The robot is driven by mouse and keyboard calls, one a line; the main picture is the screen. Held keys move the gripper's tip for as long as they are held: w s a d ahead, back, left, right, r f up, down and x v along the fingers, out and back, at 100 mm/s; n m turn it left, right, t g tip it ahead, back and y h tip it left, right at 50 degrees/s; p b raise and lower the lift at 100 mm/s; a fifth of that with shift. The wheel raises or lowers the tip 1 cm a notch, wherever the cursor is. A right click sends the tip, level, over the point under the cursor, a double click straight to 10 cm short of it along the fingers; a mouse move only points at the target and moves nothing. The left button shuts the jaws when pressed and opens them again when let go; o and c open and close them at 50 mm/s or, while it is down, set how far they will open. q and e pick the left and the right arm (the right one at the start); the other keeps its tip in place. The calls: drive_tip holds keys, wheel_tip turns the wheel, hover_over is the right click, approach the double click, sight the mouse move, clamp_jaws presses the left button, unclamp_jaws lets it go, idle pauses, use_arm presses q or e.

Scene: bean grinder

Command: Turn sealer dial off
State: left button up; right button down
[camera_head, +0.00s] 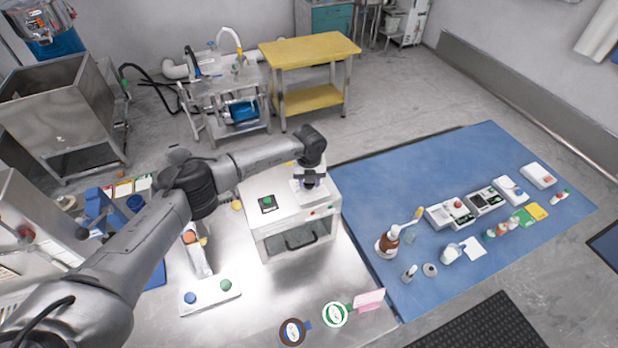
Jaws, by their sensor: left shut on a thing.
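The sealer (262,222) is a white box-shaped machine on the steel table. It has a green button on a black plate on top and a dark handle on its front. My left gripper (312,184) points down at the right part of the sealer's top. It is shut on the sealer dial, which the fingers almost wholly hide, so its setting cannot be read. My right gripper is not in view.
A control box (210,296) with blue and green buttons lies on the steel table (250,318). Two round rolls and a pink card lie at its front edge. A blue table (400,180) at right holds bottles and small devices. A yellow cart (310,50) stands behind.

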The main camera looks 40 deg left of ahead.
use_arm(q)
drive_tip(key=n+p, duration=0.2)
drive_tip(key=n, duration=0.2)
drive_tip(key=shift+r, duration=0.2)
drive_tip(key=shift+f+n+p, duration=0.1)
drive_tip(key=shift+n+p, duration=0.3)
drive_tip(key=shift+n, duration=0.9)
drive_tip(key=o, duration=0.7)
drive_tip(key=shift+o, duration=1.1)
drive_tip(key=shift+f, duration=0.1)
wheel_tip(320, 180, up, 14)
drive_tip(key=b, duration=0.2)
